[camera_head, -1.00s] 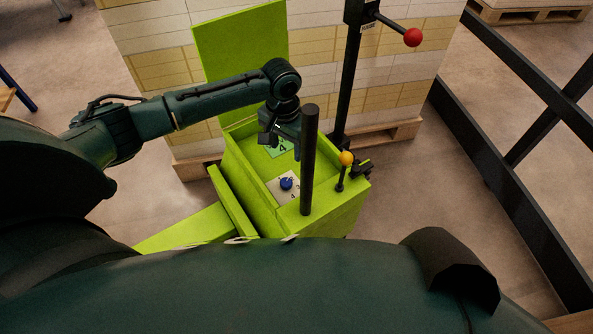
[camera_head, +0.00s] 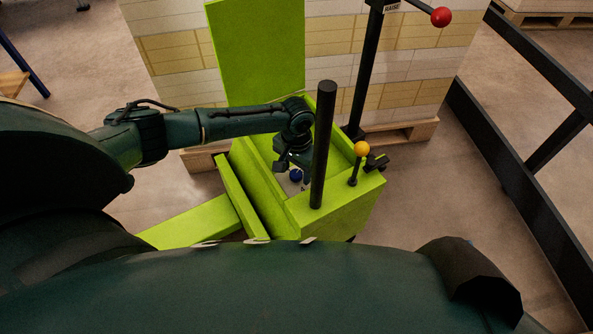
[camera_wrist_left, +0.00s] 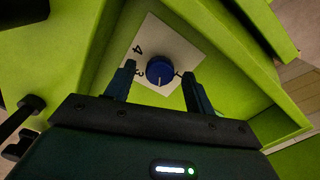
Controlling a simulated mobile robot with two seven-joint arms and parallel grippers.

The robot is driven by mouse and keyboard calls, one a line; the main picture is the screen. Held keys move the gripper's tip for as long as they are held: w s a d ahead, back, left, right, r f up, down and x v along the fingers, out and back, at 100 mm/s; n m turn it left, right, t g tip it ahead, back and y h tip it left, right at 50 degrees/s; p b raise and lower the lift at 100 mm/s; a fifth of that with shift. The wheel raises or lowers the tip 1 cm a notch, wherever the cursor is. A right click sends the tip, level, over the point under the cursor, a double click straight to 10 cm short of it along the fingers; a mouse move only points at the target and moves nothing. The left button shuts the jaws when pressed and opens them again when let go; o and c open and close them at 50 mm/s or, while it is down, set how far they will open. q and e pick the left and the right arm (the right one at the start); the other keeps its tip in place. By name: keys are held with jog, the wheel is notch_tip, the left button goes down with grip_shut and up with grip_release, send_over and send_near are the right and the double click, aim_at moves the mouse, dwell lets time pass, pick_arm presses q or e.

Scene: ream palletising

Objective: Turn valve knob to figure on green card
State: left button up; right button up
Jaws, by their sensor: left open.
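The blue valve knob (camera_wrist_left: 160,71) sits on a white dial plate (camera_wrist_left: 150,36) in the green box. A light pointer line on the knob points toward my gripper's palm in the wrist view. Figures 4 and 3 show on the plate; other figures are hidden. In the head view the knob (camera_head: 296,175) is just below my left gripper (camera_head: 294,163). In the wrist view my left gripper (camera_wrist_left: 160,84) is open, with one finger on each side of the knob, apart from it. The green card is hidden in the head view now. My right gripper is not in view.
A black post (camera_head: 323,145) rises beside my left gripper. A yellow-ball lever (camera_head: 361,150) stands on the box's right edge, and a red-ball lever (camera_head: 441,17) stands behind. The raised green lid (camera_head: 256,50) is at the back, before stacked reams (camera_head: 170,55).

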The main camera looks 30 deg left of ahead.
pick_arm(q)
jog(key=c, duration=1)
jog(key=shift+o, duration=0.2)
jog(key=shift+p, duration=0.35)
